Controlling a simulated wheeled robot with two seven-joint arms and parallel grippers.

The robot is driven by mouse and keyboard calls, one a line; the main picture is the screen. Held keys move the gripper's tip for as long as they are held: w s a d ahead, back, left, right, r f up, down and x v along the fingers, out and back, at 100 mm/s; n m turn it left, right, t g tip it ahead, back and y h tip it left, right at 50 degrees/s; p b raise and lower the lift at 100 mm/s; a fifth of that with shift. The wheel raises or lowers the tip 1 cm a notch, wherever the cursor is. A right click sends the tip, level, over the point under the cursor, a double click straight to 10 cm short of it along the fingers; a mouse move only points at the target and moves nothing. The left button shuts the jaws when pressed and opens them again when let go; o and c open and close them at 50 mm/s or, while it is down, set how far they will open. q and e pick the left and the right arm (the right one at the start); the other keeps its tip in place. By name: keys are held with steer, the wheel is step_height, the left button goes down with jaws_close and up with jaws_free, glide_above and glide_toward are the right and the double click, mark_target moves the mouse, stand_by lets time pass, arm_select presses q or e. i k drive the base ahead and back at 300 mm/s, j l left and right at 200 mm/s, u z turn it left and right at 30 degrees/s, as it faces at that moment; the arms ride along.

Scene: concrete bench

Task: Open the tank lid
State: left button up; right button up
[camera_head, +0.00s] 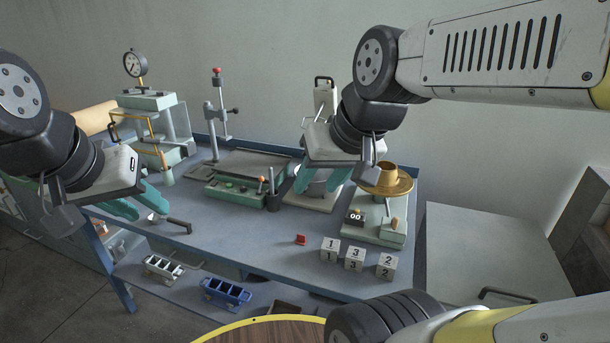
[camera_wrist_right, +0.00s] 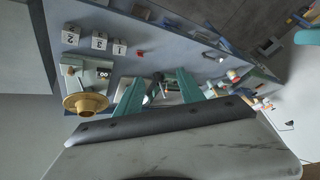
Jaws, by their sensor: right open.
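The tank lid (camera_head: 475,245) is a flat pale grey panel at the right of the head view, beside the bench. It lies flat and looks shut. Its dark bar handle (camera_head: 510,295) is near its front edge. My right gripper (camera_head: 320,182) is open and empty above the bench, to the left of the lid and apart from it; its teal fingers are spread in the wrist view (camera_wrist_right: 158,90). My left gripper (camera_head: 136,204) has its teal fingers apart over the left side of the bench, far from the lid.
Numbered grey cubes (camera_head: 354,252) and a small red object (camera_head: 300,240) lie on the bench (camera_head: 245,240). A brass funnel-like pan (camera_head: 385,180) on a pale green device stands between my right gripper and the lid. A round wooden top (camera_head: 265,332) is in front.

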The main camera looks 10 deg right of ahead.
mark_target(490, 261)
steer(key=z, duration=1.95)
steer(key=l+z, duration=0.1)
steer(key=i+l+u, duration=0.3)
steer(key=i+l, duration=0.2)
steer(key=l, duration=0.15)
